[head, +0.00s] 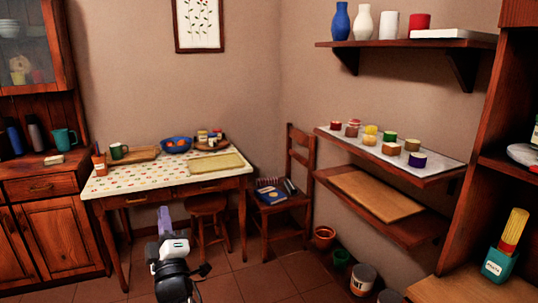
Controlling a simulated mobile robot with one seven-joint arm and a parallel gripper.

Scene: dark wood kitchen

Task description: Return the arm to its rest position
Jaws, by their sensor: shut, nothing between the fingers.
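My arm rises from the bottom of the head view, left of centre, with its dark links and white wrist part showing. My gripper (164,217) points away from me toward the table. Its fingers look narrow and close together, and nothing shows between them. It appears in front of the table's lower part and the floor, clear of the furniture as far as I can see.
A table (133,178) with a mug, trays and a blue bowl stands behind my gripper. A stool (206,205) and a chair (285,208) are right of it. Wall shelves (445,172) and pots line the right side. Tiled floor (240,278) is open at the bottom.

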